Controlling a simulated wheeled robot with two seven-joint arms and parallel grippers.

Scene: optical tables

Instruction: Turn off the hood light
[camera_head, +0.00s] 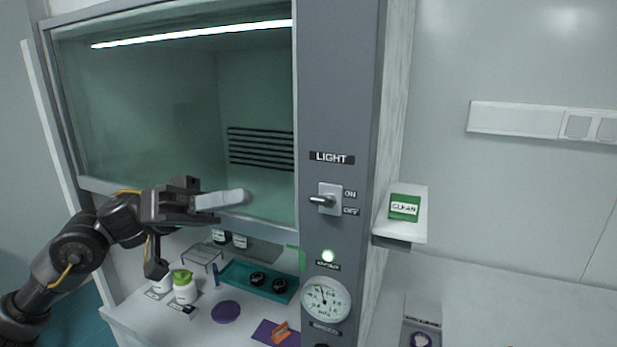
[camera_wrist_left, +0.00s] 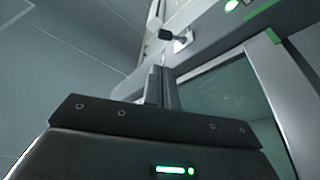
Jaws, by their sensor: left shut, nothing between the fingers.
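The light switch (camera_head: 329,198) is a metal plate with a short lever on the grey hood post (camera_head: 340,100), under a LIGHT label and beside ON and OFF labels. The lever sticks out toward the left of the picture; I cannot tell its exact position. The hood light strip (camera_head: 195,33) glows white. My left gripper (camera_head: 244,196) is shut and empty in front of the sash's lower edge, left of the switch and apart from it. In the left wrist view the switch (camera_wrist_left: 178,40) shows beyond the shut fingers (camera_wrist_left: 161,80). My right gripper is not in view.
The glass sash (camera_head: 140,110) is partly raised. A gauge (camera_head: 326,299) sits below the switch. A small shelf (camera_head: 408,230) with a CLEAN sign juts out at right.

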